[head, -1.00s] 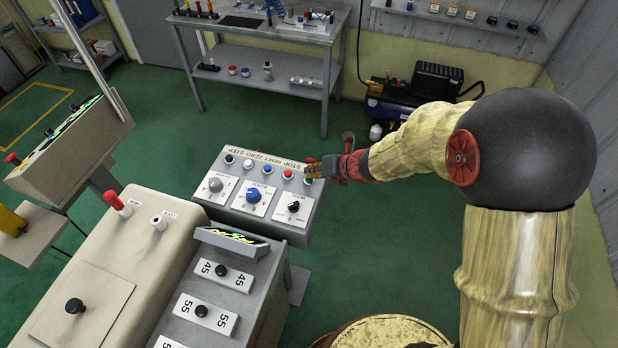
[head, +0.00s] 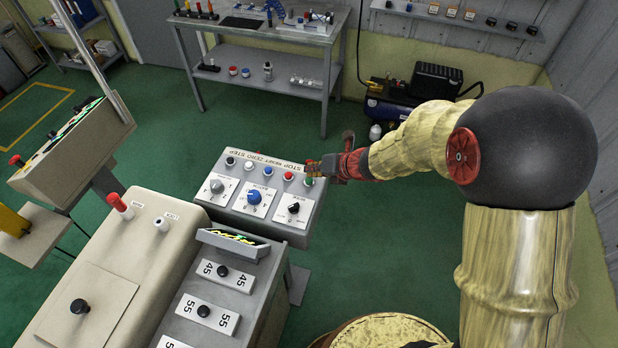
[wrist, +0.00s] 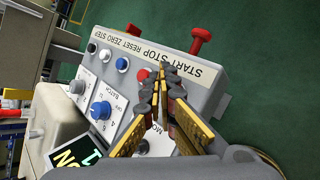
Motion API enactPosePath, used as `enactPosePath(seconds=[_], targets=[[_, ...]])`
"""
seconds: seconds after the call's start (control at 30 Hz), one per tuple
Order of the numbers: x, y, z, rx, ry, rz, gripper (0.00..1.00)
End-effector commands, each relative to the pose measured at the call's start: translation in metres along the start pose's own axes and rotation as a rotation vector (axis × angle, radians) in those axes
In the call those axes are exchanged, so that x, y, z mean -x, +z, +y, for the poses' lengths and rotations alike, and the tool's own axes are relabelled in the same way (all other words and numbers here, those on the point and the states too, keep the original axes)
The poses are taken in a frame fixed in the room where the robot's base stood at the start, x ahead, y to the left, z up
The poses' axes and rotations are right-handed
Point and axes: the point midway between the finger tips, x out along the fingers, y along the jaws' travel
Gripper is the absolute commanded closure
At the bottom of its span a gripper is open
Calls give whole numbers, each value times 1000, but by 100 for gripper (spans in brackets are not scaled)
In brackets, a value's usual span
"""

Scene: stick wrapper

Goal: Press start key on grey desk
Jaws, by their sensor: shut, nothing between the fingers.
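The grey desk (head: 231,201) is a sloped control box with a row of round keys, a label strip above them and several knobs on white plates below. The green start key (head: 308,181) is at the right end of the row, beside the red key (head: 288,176). My gripper (head: 312,169) is at that end of the desk, its fingertips close to the green key; I cannot tell whether they touch it. In the wrist view the closed fingertips (wrist: 166,70) are in front of the panel near the START end of the label, and they hide the start key. The red key (wrist: 143,75) shows beside them.
A red-topped post (wrist: 201,36) stands at the desk's edge. A beige console (head: 175,215) and a grey cabinet (head: 235,295) stand to the left and in front. A workbench (head: 258,32) and a blue compressor (head: 385,110) are behind. Green floor is open right of the desk.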

Motion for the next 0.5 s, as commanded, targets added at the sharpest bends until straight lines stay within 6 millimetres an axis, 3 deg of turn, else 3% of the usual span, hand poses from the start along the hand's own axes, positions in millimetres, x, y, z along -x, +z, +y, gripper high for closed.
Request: enactPosePath(seconds=[0.27,0.5], targets=[[2,2,2,0,0,0,100],[18,13,13,0,0,0,100]])
